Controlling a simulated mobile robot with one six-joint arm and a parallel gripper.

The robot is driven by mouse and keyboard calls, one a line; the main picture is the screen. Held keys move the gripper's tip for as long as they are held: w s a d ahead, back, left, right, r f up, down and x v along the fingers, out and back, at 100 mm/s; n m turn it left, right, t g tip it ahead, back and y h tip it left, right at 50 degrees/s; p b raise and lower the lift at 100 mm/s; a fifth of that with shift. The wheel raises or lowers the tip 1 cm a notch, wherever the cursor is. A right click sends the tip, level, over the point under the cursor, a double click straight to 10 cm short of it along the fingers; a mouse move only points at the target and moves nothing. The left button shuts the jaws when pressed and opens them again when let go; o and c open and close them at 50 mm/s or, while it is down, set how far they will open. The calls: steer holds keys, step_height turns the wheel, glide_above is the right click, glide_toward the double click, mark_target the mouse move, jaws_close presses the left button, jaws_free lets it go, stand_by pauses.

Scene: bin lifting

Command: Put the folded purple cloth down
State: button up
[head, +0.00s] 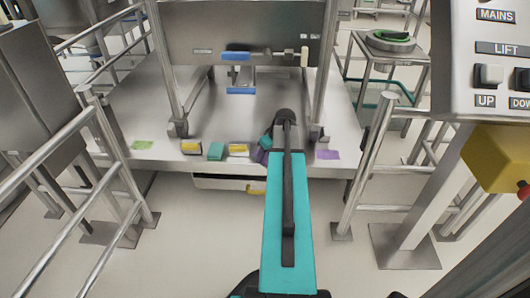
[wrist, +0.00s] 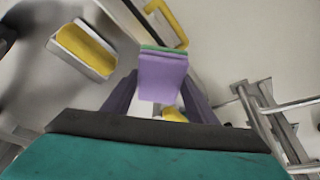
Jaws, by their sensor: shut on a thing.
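The folded purple cloth (wrist: 162,78) is between my gripper's fingers (wrist: 160,98) in the wrist view, with a thin green layer along its far edge. My gripper is shut on it. In the head view, a bit of purple (head: 261,156) shows at the end of my arm, above the platform's front edge; my arm hides part of it. A flat purple patch (head: 328,154) lies on the platform's front edge, to the right of my gripper. I cannot tell the cloth's height above the surface.
On the pale platform (head: 170,165) stand two white trays with yellow blocks (head: 191,148) (head: 238,150), a teal block (head: 215,151) between them and a flat green patch (head: 142,145) at the left. Metal railings (head: 120,165) flank both sides. A yellow handle (head: 255,189) sits below the front edge.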

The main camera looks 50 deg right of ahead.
steer(key=shift+w+d+f+b, duration=0.2)
steer(key=shift+w+d+b, duration=0.4)
steer(key=shift+w+d, duration=0.75)
steer(key=shift+w+d+f+b, duration=0.15)
steer(key=shift+w+d+b, duration=0.45)
steer(key=shift+w+d, duration=0.75)
steer(key=shift+s, duration=0.1)
steer(key=shift+f+b, duration=1.05)
steer(key=shift+f, duration=0.7)
steer(key=shift+f, duration=0.1)
steer(key=o, duration=1.1)
steer(key=p+v, duration=0.4)
steer(key=v, duration=0.8)
